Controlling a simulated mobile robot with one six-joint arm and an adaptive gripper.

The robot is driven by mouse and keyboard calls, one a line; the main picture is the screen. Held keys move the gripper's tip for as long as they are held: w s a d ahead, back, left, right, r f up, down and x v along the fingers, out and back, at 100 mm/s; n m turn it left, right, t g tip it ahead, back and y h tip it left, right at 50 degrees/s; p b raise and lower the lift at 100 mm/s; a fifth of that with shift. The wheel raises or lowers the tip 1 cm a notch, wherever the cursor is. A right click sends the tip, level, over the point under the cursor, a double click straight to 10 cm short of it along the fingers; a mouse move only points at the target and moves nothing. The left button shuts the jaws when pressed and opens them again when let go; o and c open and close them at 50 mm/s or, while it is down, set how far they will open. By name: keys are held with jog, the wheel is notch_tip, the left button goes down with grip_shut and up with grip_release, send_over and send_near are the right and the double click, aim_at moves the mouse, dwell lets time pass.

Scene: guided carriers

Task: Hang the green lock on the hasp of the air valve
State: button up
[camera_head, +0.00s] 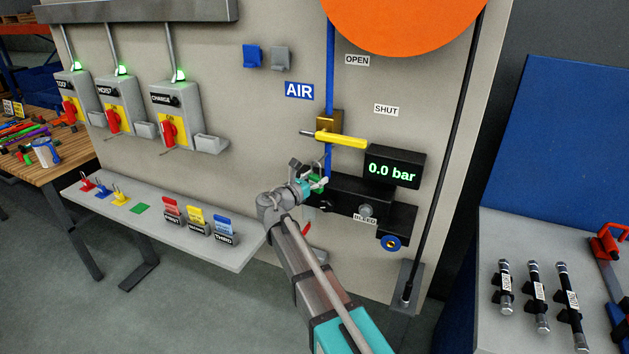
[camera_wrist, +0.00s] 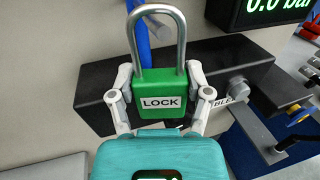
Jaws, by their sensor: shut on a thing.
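My gripper (camera_head: 315,184) is shut on the green lock (camera_wrist: 162,95), one finger on each side of its body. The lock is upright, its steel shackle pointing up, with a LOCK label facing me. In the head view the lock (camera_head: 316,183) is small and partly hidden by my gripper. It is in front of the black bleed block, below the air valve. The air valve (camera_head: 328,123) has a brass body on the blue pipe and a yellow handle (camera_head: 342,139) lying nearly level towards the right. I cannot make out the hasp clearly.
The gauge (camera_head: 392,167) reads 0.0 bar, right of the valve. The black bleed block (camera_head: 370,207) is just behind my gripper. A grey shelf (camera_head: 165,222) at left holds red, blue and yellow locks and several tags. A bench (camera_head: 490,240) stands at right.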

jog(key=shift+w+d+f, duration=0.15)
jog(key=shift+w, duration=0.2)
dwell(0.4)
jog(key=o, duration=1.2)
jog(key=shift+o, duration=0.2)
jog(key=v, duration=1.2)
